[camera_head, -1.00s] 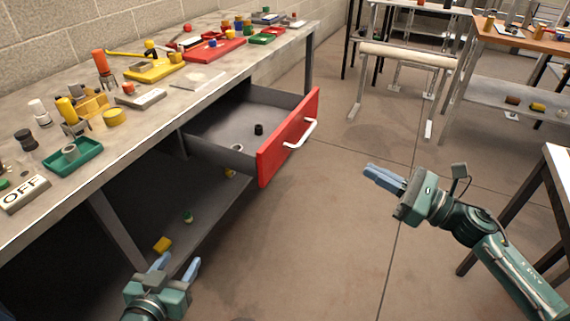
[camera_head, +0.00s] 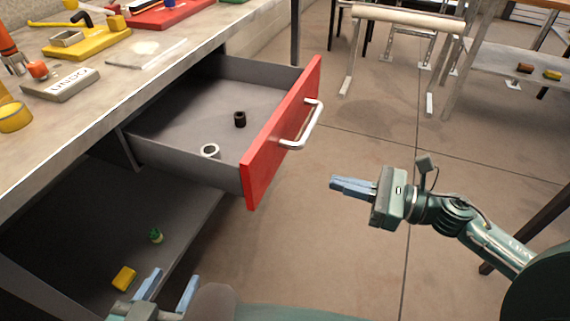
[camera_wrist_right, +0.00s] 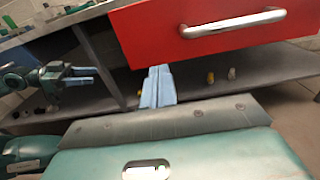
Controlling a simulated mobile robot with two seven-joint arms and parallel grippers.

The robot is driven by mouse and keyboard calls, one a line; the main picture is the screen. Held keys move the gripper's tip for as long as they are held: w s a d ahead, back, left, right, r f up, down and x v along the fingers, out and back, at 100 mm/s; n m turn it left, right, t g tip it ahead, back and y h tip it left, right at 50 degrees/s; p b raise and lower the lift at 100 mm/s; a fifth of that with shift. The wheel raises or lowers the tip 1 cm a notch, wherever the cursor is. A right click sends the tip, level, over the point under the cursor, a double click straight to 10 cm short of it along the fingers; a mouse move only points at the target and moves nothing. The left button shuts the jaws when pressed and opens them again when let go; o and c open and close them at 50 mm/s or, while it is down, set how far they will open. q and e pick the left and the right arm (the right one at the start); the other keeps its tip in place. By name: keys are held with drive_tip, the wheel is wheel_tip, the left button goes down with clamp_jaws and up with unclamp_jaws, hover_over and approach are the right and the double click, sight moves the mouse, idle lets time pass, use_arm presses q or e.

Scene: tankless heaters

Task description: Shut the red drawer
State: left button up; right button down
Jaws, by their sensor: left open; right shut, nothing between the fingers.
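The red drawer (camera_head: 284,133) is pulled out from under the workbench, with a silver bar handle (camera_head: 304,126) on its red front. A black ring and a white ring lie inside it. In the right wrist view the red front (camera_wrist_right: 215,30) and handle (camera_wrist_right: 233,23) are at the top. My right gripper (camera_head: 335,184) is shut and empty, to the right of the drawer front and lower than the handle in the head view, apart from it. It also shows in the right wrist view (camera_wrist_right: 158,72). My left gripper (camera_head: 170,283) is open and empty at the bottom, below the drawer.
The workbench top (camera_head: 105,100) holds several coloured parts and trays. A lower shelf (camera_head: 75,225) carries a yellow block (camera_head: 124,278) and a small green item (camera_head: 155,236). Another table stands at the upper right. The floor (camera_head: 360,140) in front of the drawer is clear.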

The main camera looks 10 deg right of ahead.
sight(271, 164)
drive_tip(key=p+x, duration=0.1)
drive_tip(key=x, duration=1)
drive_tip(key=shift+w+a, duration=0.1)
drive_tip(key=shift+w, duration=0.1)
use_arm(q)
drive_tip(key=shift+s+a+r, duration=0.1)
drive_tip(key=shift+a+r, duration=0.15)
drive_tip(key=shift+r, duration=0.5)
use_arm(e)
drive_tip(key=shift+a, duration=0.1)
use_arm(q)
drive_tip(key=shift+s+n, duration=0.1)
drive_tip(key=shift+n, duration=0.2)
use_arm(e)
drive_tip(key=shift+w+a, duration=0.1)
drive_tip(key=shift+w, duration=0.05)
